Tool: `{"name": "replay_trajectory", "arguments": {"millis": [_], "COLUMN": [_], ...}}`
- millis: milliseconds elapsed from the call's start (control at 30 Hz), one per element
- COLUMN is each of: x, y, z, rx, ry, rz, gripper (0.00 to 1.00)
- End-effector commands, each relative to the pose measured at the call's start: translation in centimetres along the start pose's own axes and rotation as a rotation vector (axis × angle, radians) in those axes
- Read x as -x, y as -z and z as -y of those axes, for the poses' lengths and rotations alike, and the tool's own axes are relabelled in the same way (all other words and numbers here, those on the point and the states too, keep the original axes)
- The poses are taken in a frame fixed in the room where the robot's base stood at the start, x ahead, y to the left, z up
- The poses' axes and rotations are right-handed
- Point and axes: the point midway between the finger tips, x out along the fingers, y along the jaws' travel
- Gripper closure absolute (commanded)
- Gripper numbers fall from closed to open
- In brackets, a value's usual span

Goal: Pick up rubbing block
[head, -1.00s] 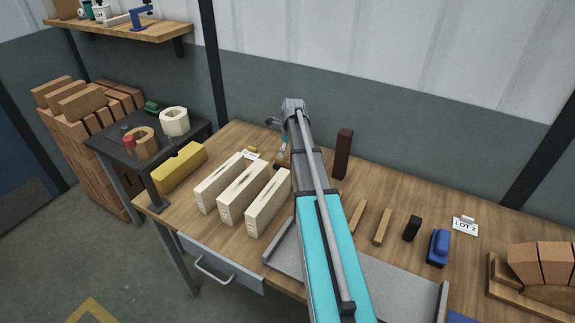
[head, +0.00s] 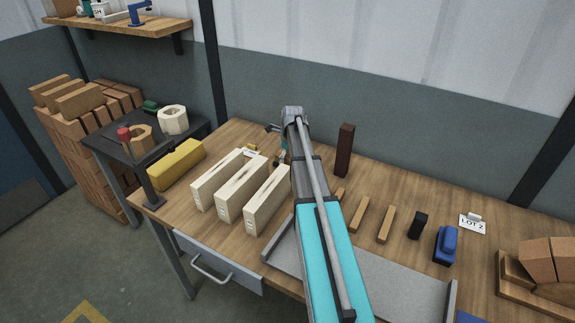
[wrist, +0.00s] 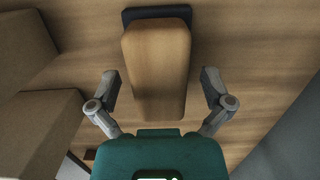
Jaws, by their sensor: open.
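In the wrist view a wooden block with a dark base pad (wrist: 157,62), which looks like the rubbing block, lies on the bench. My gripper (wrist: 160,88) is open, with one finger on each side of the block's near part. Gaps show between the fingers and its sides, and nothing is held. The block's near end reaches close to the teal gripper body. In the head view my arm hides most of this spot, and the gripper (head: 279,142) shows only in part.
Pale wooden moulds (head: 243,188) stand close on the left. A dark upright block (head: 344,151) stands behind right. Wooden strips (head: 386,224), a small black block (head: 418,225) and a blue tool (head: 446,245) lie right. A grey tray (head: 405,283) is at the front.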

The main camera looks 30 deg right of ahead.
Motion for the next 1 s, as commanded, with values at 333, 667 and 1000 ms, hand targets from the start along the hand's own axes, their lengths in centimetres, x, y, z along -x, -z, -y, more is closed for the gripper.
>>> {"name": "replay_trajectory", "arguments": {"millis": [333, 667, 1000], "x": [-0.28, -0.28, -0.28], "y": [0.01, 0.04, 0.05], "z": [0.02, 0.04, 0.05], "rx": [0.000, -0.001, -0.001], "ry": [0.000, 0.000, 0.000], "rz": [0.000, 0.000, 0.000], "gripper": [0.00, 0.00, 0.61]}}
